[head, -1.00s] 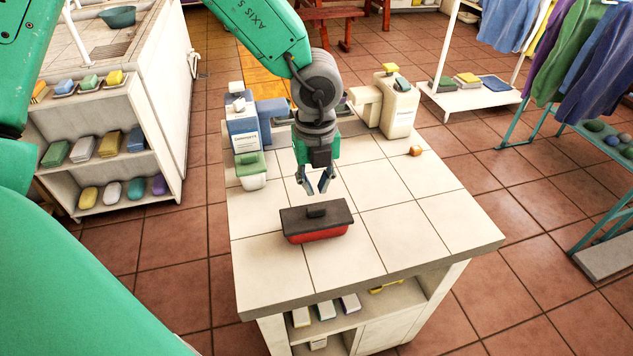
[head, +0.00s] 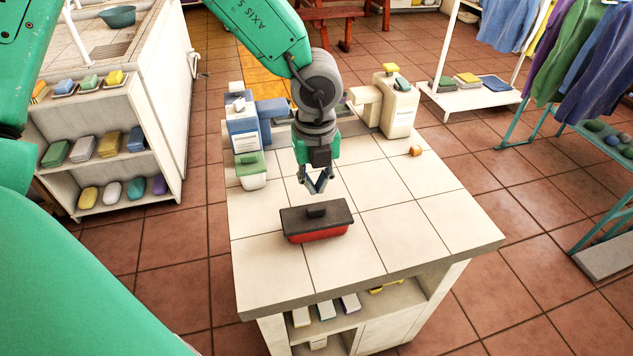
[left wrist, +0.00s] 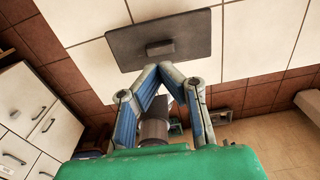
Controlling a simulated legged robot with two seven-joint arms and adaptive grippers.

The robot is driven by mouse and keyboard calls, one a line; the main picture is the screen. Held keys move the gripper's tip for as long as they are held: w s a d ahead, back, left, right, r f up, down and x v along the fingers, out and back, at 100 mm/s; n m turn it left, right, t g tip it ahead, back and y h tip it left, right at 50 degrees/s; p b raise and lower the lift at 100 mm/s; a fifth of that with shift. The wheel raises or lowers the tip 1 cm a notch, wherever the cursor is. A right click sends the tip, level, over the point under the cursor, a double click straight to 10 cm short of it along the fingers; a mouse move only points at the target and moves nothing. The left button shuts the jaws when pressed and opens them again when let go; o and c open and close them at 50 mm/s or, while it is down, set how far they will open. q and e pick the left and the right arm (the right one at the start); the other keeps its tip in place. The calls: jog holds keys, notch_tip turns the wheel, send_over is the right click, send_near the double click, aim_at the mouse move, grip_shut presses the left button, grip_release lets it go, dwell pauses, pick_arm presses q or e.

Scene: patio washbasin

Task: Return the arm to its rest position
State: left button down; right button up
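My left arm comes in from the top left over the tiled counter (head: 390,225). My left gripper (head: 317,190) hangs above the counter, pointing down, with its fingertips drawn together and nothing visible between them. It stands just behind and above a red box with a dark lid (head: 317,222), apart from it. In the left wrist view the two fingers (left wrist: 160,70) meet in a point, and the dark lid with its small handle (left wrist: 160,42) lies beyond them. My right gripper is not in view.
A blue dispenser (head: 243,132) and a small green-topped tub (head: 252,172) stand at the counter's left. The counter's right and front are clear.

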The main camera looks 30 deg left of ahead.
aim_at(316, 208)
pick_arm(q)
jog(key=shift+f, duration=0.3)
jog(key=shift+f+b, duration=1.5)
jog(key=shift+f, duration=0.75)
jog(key=shift+r, duration=0.1)
jog(key=shift+r+p, duration=3.45)
jog(key=shift+p, duration=0.2)
jog(key=shift+s+f, duration=0.1)
